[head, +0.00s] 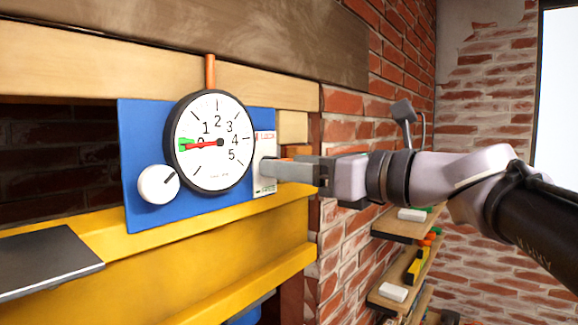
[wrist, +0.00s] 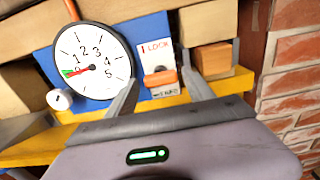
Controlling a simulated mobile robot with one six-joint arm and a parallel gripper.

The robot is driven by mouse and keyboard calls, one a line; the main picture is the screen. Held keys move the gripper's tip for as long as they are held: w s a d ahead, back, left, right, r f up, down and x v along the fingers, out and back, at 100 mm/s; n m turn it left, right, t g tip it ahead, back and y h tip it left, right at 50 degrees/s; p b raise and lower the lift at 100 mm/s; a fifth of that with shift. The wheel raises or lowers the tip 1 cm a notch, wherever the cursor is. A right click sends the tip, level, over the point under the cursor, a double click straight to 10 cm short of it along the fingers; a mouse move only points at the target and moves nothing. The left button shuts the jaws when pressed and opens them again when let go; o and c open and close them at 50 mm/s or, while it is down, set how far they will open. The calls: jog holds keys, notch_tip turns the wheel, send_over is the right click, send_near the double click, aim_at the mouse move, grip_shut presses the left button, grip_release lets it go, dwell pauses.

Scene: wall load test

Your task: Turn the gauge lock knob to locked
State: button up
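A blue panel (head: 140,130) carries a round gauge (head: 217,165) with a red needle at 0, beside a green mark. A white plate (head: 266,148) with red "LOCK" lettering at its top is on the panel's right; it also shows in the wrist view (wrist: 153,50). An orange knob (wrist: 160,77) sits on this plate, its bar roughly level. The green lettering below it is partly unreadable. My gripper (wrist: 160,72) is open, one finger on each side of the knob; contact cannot be told. In the head view my gripper (head: 266,168) hides the knob.
A white round knob (head: 158,184) with a dark mark is at the panel's lower left. Yellow beams (head: 220,245) run below, and a dark plate (head: 45,262) juts out at left. Shelves with small items (head: 405,225) stand at right by the brick wall.

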jog(key=shift+w, duration=0.1)
jog(key=c, duration=1)
jog(key=shift+c, duration=0.2)
jog(key=shift+f+n+b, duration=0.1)
jog(key=shift+n+b, duration=0.2)
jog(key=shift+b, duration=0.05)
jog(key=n+b, duration=1.1)
jog(key=n, duration=0.6)
jog(key=shift+n, duration=0.3)
jog(key=shift+r, duration=0.2)
